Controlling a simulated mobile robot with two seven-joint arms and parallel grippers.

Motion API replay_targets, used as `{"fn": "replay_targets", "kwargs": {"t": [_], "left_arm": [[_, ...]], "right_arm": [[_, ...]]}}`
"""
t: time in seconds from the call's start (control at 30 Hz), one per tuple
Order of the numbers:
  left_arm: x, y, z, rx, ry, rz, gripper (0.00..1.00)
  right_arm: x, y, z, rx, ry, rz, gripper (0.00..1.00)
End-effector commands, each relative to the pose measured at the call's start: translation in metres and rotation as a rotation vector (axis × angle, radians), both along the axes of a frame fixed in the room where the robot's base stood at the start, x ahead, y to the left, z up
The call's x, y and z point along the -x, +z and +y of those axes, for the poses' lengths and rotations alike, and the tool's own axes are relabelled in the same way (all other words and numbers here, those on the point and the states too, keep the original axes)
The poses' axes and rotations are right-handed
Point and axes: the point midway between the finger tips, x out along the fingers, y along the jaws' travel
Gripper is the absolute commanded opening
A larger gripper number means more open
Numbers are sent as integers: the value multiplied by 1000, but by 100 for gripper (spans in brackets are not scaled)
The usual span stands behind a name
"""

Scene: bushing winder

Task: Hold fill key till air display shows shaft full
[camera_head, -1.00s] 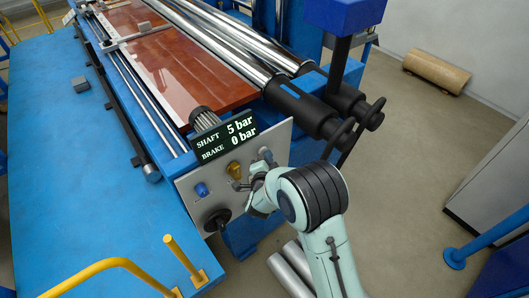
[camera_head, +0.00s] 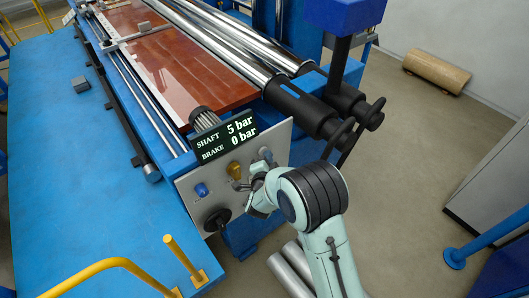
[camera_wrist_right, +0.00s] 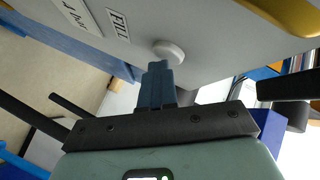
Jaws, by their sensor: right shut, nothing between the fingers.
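The air display (camera_head: 227,141) on the machine's end panel reads SHAFT 5 bar and BRAKE 0 bar. In the right wrist view, a round white key (camera_wrist_right: 168,51) sits beside the FILL label (camera_wrist_right: 118,25). My right gripper (camera_wrist_right: 158,66) is shut and empty, its fingertips at the white key's edge. They look touching or almost so; the exact contact is hard to tell. In the head view my right gripper (camera_head: 238,186) is at the panel below the yellow knob, and the key is hidden there. My left gripper is not in view.
The grey panel (camera_head: 187,190) also carries a blue knob (camera_head: 201,190), a yellow knob (camera_head: 235,169) and a black handwheel (camera_head: 217,220). Black shaft ends (camera_head: 305,108) stick out above. A yellow rail (camera_head: 110,265) stands at the lower left. Silver tubes (camera_head: 288,270) lie below.

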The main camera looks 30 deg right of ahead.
Motion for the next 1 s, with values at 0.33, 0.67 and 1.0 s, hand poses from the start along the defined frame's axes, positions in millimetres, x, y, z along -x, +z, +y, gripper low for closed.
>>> {"fn": "replay_targets", "kwargs": {"t": [0.33,0.67,1.0], "left_arm": [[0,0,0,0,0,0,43],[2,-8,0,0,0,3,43],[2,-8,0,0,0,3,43]], "right_arm": [[0,0,1,0,2,-1,0],[15,0,-1,0,0,-1,0],[17,0,-1,0,1,-1,0]]}}
